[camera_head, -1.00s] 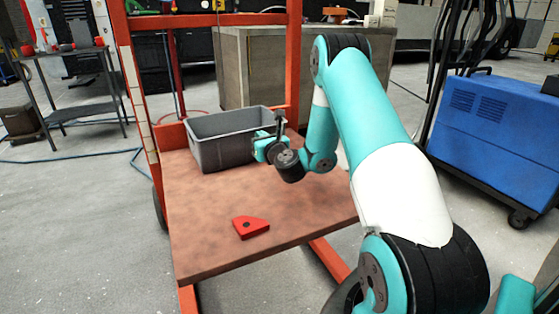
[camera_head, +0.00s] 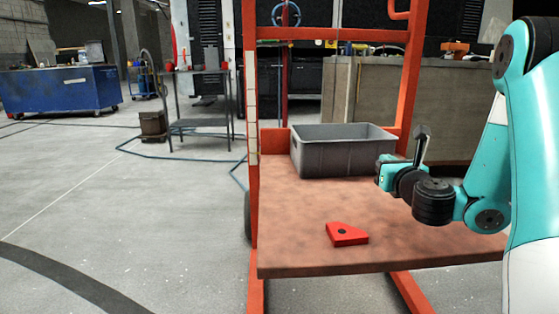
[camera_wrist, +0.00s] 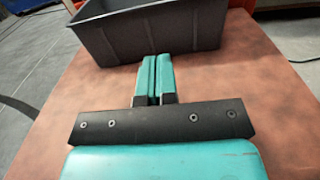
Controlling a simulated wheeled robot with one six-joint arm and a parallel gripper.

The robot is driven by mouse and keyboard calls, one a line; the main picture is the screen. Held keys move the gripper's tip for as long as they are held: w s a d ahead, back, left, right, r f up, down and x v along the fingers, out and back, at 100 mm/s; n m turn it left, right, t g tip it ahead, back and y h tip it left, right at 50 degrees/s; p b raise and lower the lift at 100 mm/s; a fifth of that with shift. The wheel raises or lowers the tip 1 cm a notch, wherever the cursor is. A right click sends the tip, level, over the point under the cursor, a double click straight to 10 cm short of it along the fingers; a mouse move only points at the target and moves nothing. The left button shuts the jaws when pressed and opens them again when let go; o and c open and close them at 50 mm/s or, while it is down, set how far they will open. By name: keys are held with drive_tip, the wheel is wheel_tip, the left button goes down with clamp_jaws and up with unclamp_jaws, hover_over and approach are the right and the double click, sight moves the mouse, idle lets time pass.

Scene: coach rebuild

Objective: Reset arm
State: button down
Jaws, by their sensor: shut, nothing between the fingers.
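My gripper (camera_wrist: 154,78) is shut and empty in the wrist view. Its teal fingers lie side by side above the brown board, just in front of the grey bin. In the head view my gripper (camera_head: 385,176) hangs over the board at the right, close to the near right side of the bin; its fingers are too small there to make out. My arm reaches in from the right edge of the head view.
A grey bin (camera_head: 335,157) stands at the back of the brown board (camera_head: 295,225) of an orange cart (camera_head: 251,100). A red wedge-shaped block (camera_head: 347,236) lies near the board's front. Open floor is at the left, with a dark shelf table (camera_head: 201,122) behind.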

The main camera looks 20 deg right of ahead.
drive_tip(key=s+a+r+n+g+y+p, duration=0.25)
drive_tip(key=a+n+y, duration=0.55)
drive_tip(key=a+n, duration=0.5)
drive_tip(key=s+a+r+n+g+y+p, duration=0.1)
drive_tip(key=a+r+n+g+y, duration=0.2)
drive_tip(key=a+n+y, duration=0.75)
drive_tip(key=s+a+n+g+h+p, duration=0.3)
drive_tip(key=s+a+n+g+h, duration=0.3)
drive_tip(key=s+a+n+g, duration=0.8)
drive_tip(key=s+d+n+t+h+p, duration=0.1)
drive_tip(key=s+d+n+t+h, duration=0.2)
drive_tip(key=s+n, duration=0.5)
wheel_tip(320, 180, up, 38)
drive_tip(key=d+n+p, duration=0.1)
drive_tip(key=p, duration=3.7)
drive_tip(key=shift+w+d+r+g, duration=0.15)
drive_tip(key=shift+w+d+g, duration=0.05)
drive_tip(key=shift+w+g, duration=0.2)
